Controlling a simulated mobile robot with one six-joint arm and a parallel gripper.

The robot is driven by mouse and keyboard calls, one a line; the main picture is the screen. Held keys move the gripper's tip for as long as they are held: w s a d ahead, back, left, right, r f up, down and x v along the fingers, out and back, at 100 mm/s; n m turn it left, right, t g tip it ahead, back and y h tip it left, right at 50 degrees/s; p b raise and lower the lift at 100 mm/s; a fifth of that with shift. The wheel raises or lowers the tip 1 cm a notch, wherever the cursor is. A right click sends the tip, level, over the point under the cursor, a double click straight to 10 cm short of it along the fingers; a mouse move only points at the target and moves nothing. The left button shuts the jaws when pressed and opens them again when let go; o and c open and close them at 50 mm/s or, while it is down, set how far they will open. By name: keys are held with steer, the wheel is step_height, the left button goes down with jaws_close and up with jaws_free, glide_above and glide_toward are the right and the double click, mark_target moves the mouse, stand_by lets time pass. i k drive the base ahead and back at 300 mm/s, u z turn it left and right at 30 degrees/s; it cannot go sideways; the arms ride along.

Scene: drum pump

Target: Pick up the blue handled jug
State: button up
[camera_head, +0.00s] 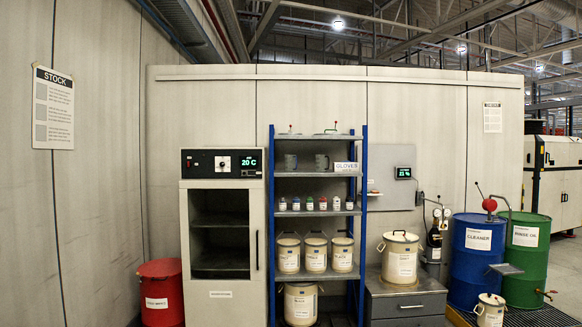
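No jug with a clearly blue handle can be made out. Two small grey jug-like vessels stand side by side on an upper shelf of the blue-framed rack, a left one (291,161) and a right one (322,161). They are too small and dim to tell any handle colour. My gripper is not in view.
The rack (364,230) also holds small bottles and several cream buckets. A grey cabinet with a 20°C display (221,235) stands to its left, with a red bin (160,295) beyond. A drawer unit (405,309) bears a lidded bucket (400,258). Blue (478,265) and green (527,270) drums stand right.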

mark_target(290, 161)
steer(key=u, duration=0.05)
steer(key=i, duration=1.55)
steer(key=u, duration=0.35)
steer(key=i, duration=1.95)
steer(key=u, duration=0.3)
